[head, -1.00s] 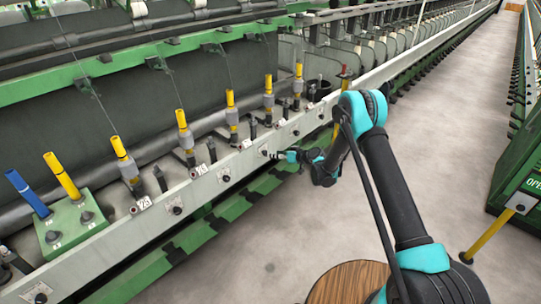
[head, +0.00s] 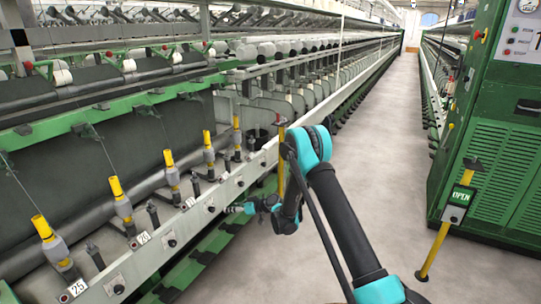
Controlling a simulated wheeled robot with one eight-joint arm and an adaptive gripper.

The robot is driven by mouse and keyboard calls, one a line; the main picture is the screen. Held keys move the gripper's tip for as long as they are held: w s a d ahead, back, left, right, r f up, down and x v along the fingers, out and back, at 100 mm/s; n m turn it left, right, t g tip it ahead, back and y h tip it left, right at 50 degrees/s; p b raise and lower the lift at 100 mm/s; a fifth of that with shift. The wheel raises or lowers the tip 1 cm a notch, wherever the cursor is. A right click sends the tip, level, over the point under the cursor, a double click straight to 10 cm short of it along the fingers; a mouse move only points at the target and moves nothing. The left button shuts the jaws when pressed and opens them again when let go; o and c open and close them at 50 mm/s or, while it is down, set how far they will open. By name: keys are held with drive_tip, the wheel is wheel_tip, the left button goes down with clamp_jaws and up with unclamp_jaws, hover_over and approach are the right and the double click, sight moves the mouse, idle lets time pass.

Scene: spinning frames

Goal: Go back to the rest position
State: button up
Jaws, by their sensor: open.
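My gripper (head: 236,209) is at the end of my teal and black arm (head: 335,215) in the head view, small and close to the front rail of the spinning frame (head: 150,255). It points left toward the rail, and nothing shows between its fingers. I cannot tell whether it touches the rail. The arm is bent, with its elbow raised at the middle of the view and its forearm reaching down and left. Several yellow bobbins (head: 117,190) stand upright on spindles behind the rail, left of my gripper.
The spinning frame runs far back along the left. Another yellow post (head: 281,160) stands behind my elbow. The grey aisle floor (head: 385,140) between is clear.

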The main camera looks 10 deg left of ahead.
drive_tip(key=s+d+r+m+h, duration=0.2)
drive_tip(key=s+d+r+h, duration=0.1)
drive_tip(key=d+r, duration=0.95)
drive_tip(key=s+d+r+m+h, duration=0.2)
drive_tip(key=s+d+r+h, duration=0.1)
drive_tip(key=s+d, duration=0.7)
drive_tip(key=s+d+r+m+h, duration=0.3)
drive_tip(key=s+d, duration=0.6)
drive_tip(key=d, duration=0.6)
drive_tip(key=shift+s+d+r, duration=0.15)
drive_tip(key=shift+s+r, duration=0.2)
drive_tip(key=shift+r, duration=0.3)
drive_tip(key=s+d+f+m+h, duration=0.1)
drive_tip(key=s+d, duration=0.2)
drive_tip(key=s, duration=0.1)
drive_tip(key=s+d+m+h, duration=0.1)
drive_tip(key=s+d, duration=0.2)
drive_tip(key=s, duration=0.2)
drive_tip(key=s+d+f+m+h, duration=0.1)
drive_tip(key=s+d, duration=0.3)
drive_tip(key=s, duration=0.1)
drive_tip(key=shift+s+f, duration=0.1)
drive_tip(key=shift+f, duration=0.2)
drive_tip(key=shift+c, duration=0.2)
